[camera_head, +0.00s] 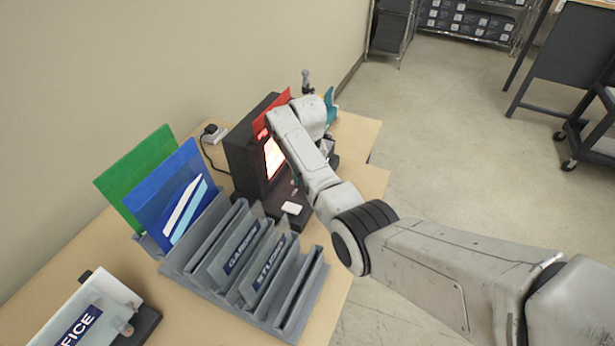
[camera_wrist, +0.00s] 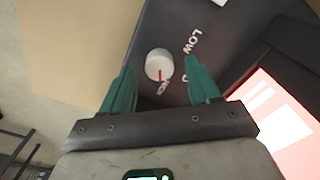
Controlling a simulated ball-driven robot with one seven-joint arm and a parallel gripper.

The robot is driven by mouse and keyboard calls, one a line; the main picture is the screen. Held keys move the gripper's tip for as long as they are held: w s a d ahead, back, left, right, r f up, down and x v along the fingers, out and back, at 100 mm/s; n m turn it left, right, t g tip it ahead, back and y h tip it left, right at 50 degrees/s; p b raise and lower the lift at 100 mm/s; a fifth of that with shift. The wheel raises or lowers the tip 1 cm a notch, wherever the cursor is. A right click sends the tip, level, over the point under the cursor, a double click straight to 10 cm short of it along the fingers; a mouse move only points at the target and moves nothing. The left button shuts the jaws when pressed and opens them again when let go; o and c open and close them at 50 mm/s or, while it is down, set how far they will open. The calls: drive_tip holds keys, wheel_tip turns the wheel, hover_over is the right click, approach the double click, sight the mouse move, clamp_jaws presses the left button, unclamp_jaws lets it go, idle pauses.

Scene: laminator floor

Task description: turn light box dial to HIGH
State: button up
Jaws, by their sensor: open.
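The light box (camera_head: 244,152) is a dark upright housing with a glowing panel (camera_head: 274,158); it stands on the table against the wall. In the wrist view its dial (camera_wrist: 159,65) is a round white knob with a red pointer line, on a dark surface. The pointer points down in the picture, toward a partly hidden white label. The word LOW (camera_wrist: 194,41) is printed to the dial's upper right. My gripper (camera_wrist: 160,75) is open, its teal fingers on either side of the dial. I cannot tell whether they touch it. In the head view my arm hides the dial.
A grey slotted rack (camera_head: 215,275) holding panels stands in front of the light box. An OFFICE sign (camera_head: 88,318) is at lower left. Open floor (camera_head: 440,140) lies right of the table.

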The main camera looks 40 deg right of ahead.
wheel_tip(320, 180, up, 10)
drive_tip(key=b, duration=0.1)
drive_tip(key=shift+f, duration=0.15)
drive_tip(key=shift+f, duration=0.1)
idle(0.6)
